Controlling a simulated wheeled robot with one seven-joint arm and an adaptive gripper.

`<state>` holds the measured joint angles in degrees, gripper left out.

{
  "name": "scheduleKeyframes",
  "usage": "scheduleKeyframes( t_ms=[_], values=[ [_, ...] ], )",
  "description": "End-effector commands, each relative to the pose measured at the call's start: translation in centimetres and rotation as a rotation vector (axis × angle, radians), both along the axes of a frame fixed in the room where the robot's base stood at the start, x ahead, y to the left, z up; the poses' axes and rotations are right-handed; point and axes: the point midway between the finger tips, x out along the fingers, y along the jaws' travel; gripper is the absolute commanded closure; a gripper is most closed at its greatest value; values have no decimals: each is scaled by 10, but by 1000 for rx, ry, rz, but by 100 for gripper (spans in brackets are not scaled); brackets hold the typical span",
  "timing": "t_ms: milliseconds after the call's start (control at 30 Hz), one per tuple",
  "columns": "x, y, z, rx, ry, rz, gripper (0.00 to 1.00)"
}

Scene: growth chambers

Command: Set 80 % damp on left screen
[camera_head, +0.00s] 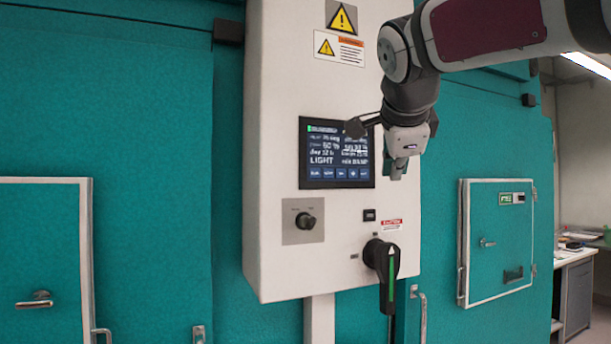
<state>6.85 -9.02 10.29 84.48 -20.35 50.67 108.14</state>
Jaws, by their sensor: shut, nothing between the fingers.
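The screen (322,166) is a dark panel on the front of a white control cabinet. It shows lines of white text, with "LIGHT" large at the lower left and a row of blue buttons (340,173) along the bottom. A line reading about "60 %" or "80 %" sits at the left; the digits are too small to be sure. My gripper (398,172) is shut and empty, pointing down just right of the screen. It appears in front of the cabinet, and part of my arm's end covers the screen's upper right edge. I cannot tell whether it touches anything.
Below the screen are a small black knob (305,220) on a grey plate and a large black rotary handle (384,265) with a green mark. Warning labels (341,18) sit above. Teal chamber walls flank the cabinet (280,80). A small hatch (497,240) is at right.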

Motion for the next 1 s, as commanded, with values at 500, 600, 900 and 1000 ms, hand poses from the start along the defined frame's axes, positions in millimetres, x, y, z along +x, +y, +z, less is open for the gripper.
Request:
scheduleKeyframes(
  t_ms=[500,600,900,1000],
  values=[
    [6,3,0,7,-2,-3,100],
    [15,5,-1,6,-1,-3,100],
    [53,17,-1,7,0,-3,100],
    [65,21,-1,8,-2,-3,100]
  ],
)
